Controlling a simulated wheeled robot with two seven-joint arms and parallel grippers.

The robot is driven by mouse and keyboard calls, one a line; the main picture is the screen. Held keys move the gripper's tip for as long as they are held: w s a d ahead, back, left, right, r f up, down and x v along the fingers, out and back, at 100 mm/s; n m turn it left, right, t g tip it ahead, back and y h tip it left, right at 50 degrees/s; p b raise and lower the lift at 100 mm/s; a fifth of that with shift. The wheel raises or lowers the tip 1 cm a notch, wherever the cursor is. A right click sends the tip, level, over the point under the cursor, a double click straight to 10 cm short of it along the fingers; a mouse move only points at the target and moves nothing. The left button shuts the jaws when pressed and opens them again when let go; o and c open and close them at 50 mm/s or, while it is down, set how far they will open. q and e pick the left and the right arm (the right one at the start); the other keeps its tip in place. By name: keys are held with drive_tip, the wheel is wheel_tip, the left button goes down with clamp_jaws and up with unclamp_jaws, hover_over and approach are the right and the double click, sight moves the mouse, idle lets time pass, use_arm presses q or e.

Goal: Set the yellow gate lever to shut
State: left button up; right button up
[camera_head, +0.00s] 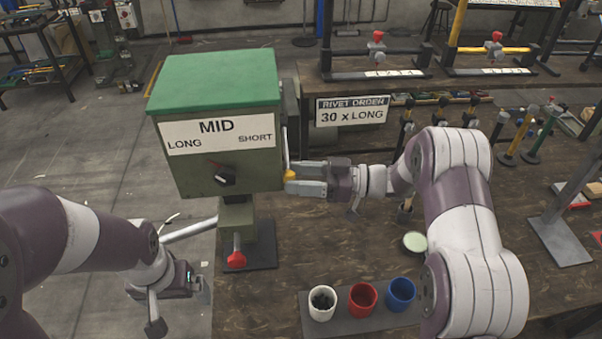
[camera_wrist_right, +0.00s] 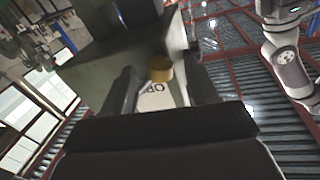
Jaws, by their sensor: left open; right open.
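The yellow gate lever's knob (camera_head: 290,175) is at the right side of the green-topped press box (camera_head: 222,85), with a pale rod running up from it. My right gripper (camera_head: 294,177) is at the knob, its fingers open on either side. In the right wrist view the yellow knob (camera_wrist_right: 160,69) shows between the two dark fingers, and I cannot tell whether either touches it. A white plate (camera_wrist_right: 157,96) with upside-down letters, seemingly starting "OP", is behind the knob. My left gripper (camera_head: 203,290) is open and empty at the lower left, below the box.
White (camera_head: 322,303), red (camera_head: 363,299) and blue (camera_head: 401,294) cups stand in front on a dark mat. A rivet order sign (camera_head: 351,111) stands behind my right gripper.

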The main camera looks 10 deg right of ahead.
drive_tip(key=shift+w, duration=0.1)
clamp_jaws()
wheel_tip(320, 180, up, 8)
drive_tip(key=s+m+p, duration=0.2)
drive_tip(key=p, duration=0.6)
drive_tip(key=shift+s+m+h+p, duration=0.2)
drive_tip(key=shift+m+h+p, duration=0.1)
drive_tip(key=shift+p, duration=0.1)
drive_tip(key=shift+f, duration=0.15)
